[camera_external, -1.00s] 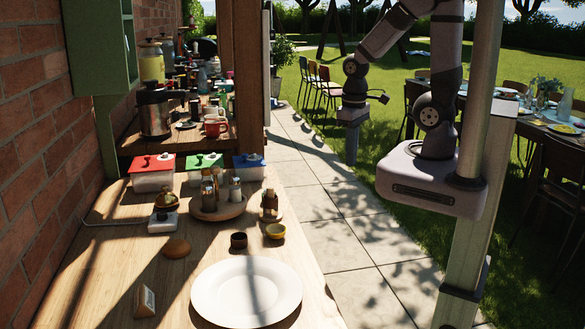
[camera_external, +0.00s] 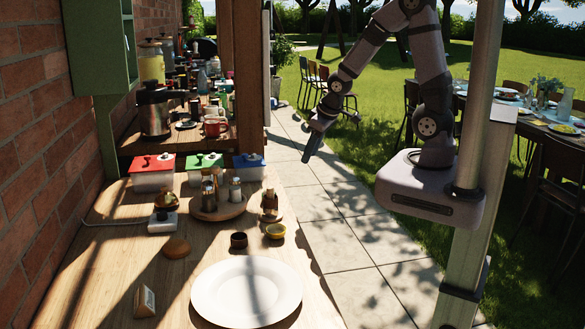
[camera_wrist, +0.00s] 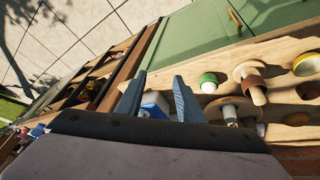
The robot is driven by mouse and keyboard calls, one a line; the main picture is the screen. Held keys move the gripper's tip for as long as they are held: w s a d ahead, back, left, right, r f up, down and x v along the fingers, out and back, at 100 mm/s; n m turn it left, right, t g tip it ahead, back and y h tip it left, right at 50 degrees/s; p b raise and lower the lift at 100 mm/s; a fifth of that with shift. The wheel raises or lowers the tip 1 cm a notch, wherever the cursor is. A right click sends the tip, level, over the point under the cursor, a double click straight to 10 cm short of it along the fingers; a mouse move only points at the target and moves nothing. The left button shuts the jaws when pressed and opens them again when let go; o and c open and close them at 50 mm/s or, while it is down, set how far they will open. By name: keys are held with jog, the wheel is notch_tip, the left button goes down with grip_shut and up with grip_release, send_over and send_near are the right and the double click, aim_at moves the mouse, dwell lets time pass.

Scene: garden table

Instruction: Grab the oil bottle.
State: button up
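The oil bottle (camera_external: 270,203) looks like a small brown bottle with a lighter cap, upright on a small round wooden coaster near the table's right edge. In the wrist view a brown bottle (camera_wrist: 254,84) on a round coaster, right of the fingers, looks like it. My gripper (camera_external: 308,156) is in the air over the paving, beyond and to the right of the bottle, clear of it. In the wrist view my gripper (camera_wrist: 158,98) has its two fingers apart with nothing held. A blue-lidded container shows between them, farther off.
A round wooden tray (camera_external: 229,211) with shakers stands just left of the bottle. A dark cup (camera_external: 238,240) and yellow bowl (camera_external: 275,231) are in front. The blue-lidded container (camera_external: 249,168) is behind. A wooden post (camera_external: 249,75) rises behind the table. The paving side is free.

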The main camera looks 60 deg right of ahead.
jog(key=w+a+f+n+t+y+b, duration=0.2)
jog(key=w+a+t+y, duration=0.1)
jog(key=w, duration=0.6)
jog(key=w+a+f+n+t+y+b, duration=0.1)
jog(key=w+a+n+t+y+b, duration=0.15)
jog(key=w, duration=0.65)
jog(key=n+y+b, duration=0.3)
jog(key=n+y, duration=0.2)
jog(key=y, duration=0.5)
send_near(206, 174)
jog(key=w, duration=0.1)
jog(key=w+a+p, duration=0.2)
jog(key=shift+w+f, duration=0.25)
jog(key=shift+w, duration=0.05)
jog(key=shift+p+x, duration=1.55)
jog(key=shift+x, duration=1.55)
jog(key=shift+s+f, duration=0.1)
jog(key=shift+f, duration=0.1)
grip_shut()
